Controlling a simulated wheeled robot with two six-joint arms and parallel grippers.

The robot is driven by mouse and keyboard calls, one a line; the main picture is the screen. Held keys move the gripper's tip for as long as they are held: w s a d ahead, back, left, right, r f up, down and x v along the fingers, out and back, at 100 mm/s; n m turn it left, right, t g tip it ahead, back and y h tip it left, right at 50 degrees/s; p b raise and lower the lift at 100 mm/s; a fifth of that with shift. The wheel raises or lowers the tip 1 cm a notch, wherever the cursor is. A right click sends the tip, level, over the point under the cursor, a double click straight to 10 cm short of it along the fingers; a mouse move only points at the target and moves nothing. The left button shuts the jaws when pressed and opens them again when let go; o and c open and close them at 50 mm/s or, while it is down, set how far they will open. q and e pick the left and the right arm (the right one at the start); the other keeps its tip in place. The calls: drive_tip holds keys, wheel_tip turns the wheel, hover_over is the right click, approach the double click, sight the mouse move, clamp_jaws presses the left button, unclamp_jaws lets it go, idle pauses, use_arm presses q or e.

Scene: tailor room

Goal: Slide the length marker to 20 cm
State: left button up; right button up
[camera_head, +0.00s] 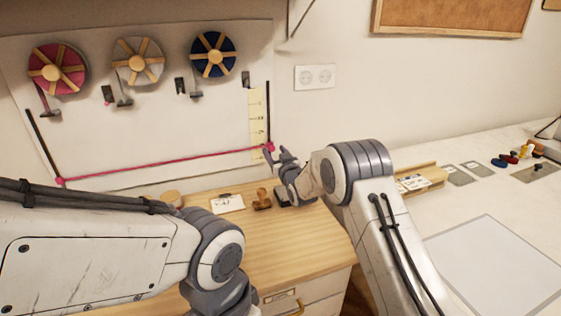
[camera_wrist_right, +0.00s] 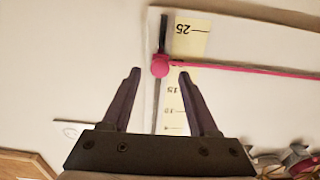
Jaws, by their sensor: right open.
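The length marker is a round pink knob (camera_head: 270,147) on a dark vertical slot at the right of the wall panel. A yellow scale strip (camera_head: 256,110) stands beside it. In the right wrist view the knob (camera_wrist_right: 160,66) sits between the printed 25 and 15 on the upside-down scale (camera_wrist_right: 189,38); the 20 label is not readable, and a pink ribbon (camera_wrist_right: 250,68) crosses there. My right gripper (camera_head: 277,154) is open at the knob. In its wrist view the fingertips (camera_wrist_right: 158,73) stand on either side of the knob, with gaps visible. My left arm shows, but its fingers are out of frame.
The pink ribbon runs left to another pink knob (camera_head: 60,182) by a second slanted slot. Three ribbon spools (camera_head: 139,62) hang above. A wooden desk (camera_head: 290,240) below holds a stamp (camera_head: 262,199) and a white card (camera_head: 227,203). A white worktop lies at right.

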drive_tip(key=b+v, duration=0.1)
drive_tip(key=v, duration=0.8)
drive_tip(key=shift+s+b, duration=0.2)
drive_tip(key=shift+b, duration=0.2)
drive_tip(key=s+a+r+n+g+h+p, duration=0.1)
drive_tip(key=s+a+g+p, duration=0.3)
drive_tip(key=s, duration=0.6)
drive_tip(key=s+a+n+g+h+b, duration=0.15)
drive_tip(key=s+g, duration=0.35)
drive_tip(key=s, duration=0.6)
drive_tip(key=s+d+g+h+p, duration=0.1)
drive_tip(key=s+d+g, duration=0.2)
drive_tip(key=s, duration=1)
drive_tip(key=s+d+n+g+h+p, duration=0.1)
drive_tip(key=s+d+g, duration=0.2)
drive_tip(key=s, duration=1.1)
drive_tip(key=shift+d+r+g, duration=0.35)
drive_tip(key=shift+g, duration=0.75)
